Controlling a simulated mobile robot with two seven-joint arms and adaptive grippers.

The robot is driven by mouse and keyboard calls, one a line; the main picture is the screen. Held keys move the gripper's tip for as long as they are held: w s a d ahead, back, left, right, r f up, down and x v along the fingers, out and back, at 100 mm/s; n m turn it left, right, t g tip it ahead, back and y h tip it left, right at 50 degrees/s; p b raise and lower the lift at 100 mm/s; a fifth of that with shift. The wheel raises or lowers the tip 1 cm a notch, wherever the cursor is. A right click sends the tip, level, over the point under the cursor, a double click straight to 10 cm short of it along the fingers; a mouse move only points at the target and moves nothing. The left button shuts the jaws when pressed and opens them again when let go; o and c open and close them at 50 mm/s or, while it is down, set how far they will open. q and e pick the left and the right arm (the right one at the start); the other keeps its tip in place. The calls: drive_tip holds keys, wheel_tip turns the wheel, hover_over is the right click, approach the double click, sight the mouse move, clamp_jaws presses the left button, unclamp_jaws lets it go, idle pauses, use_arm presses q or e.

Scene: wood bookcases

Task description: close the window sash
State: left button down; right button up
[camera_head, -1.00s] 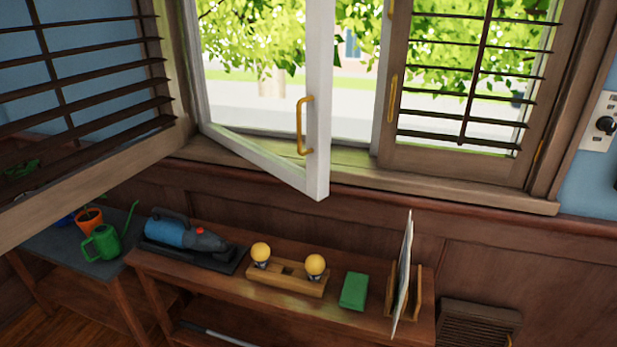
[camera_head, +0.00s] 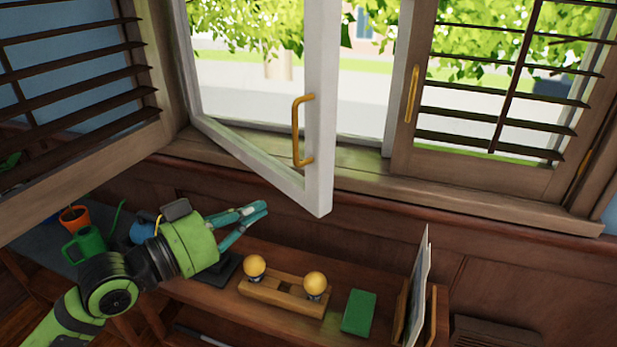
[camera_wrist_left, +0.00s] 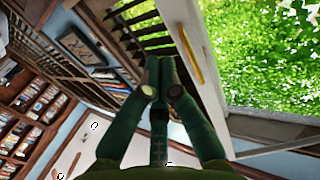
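The white window sash (camera_head: 319,120) stands swung open into the room, hinged at its left side. Its yellow handle (camera_head: 297,130) is on the free edge. My left gripper (camera_head: 262,208) is below and left of the handle, apart from the sash, with its teal fingertips together and nothing seen between them. In the left wrist view the fingers (camera_wrist_left: 158,66) also meet at the tips. There a white frame (camera_wrist_left: 208,85) with a yellow handle (camera_wrist_left: 186,55), seemingly the sash, lies just to the right of the fingers. My right gripper is not in view.
Slatted shutters stand open at left (camera_head: 70,90) and right (camera_head: 500,100). Below the window a wooden bench (camera_head: 300,330) holds a block with two yellow knobs (camera_head: 285,292), a green box (camera_head: 358,312) and an upright holder (camera_head: 432,310). A green watering can (camera_head: 85,247) stands at left.

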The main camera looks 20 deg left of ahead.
use_arm(q)
drive_tip(key=p+x, duration=0.4)
drive_tip(key=x, duration=0.8)
drive_tip(key=shift+w, duration=0.2)
drive_tip(key=shift+d, duration=0.1)
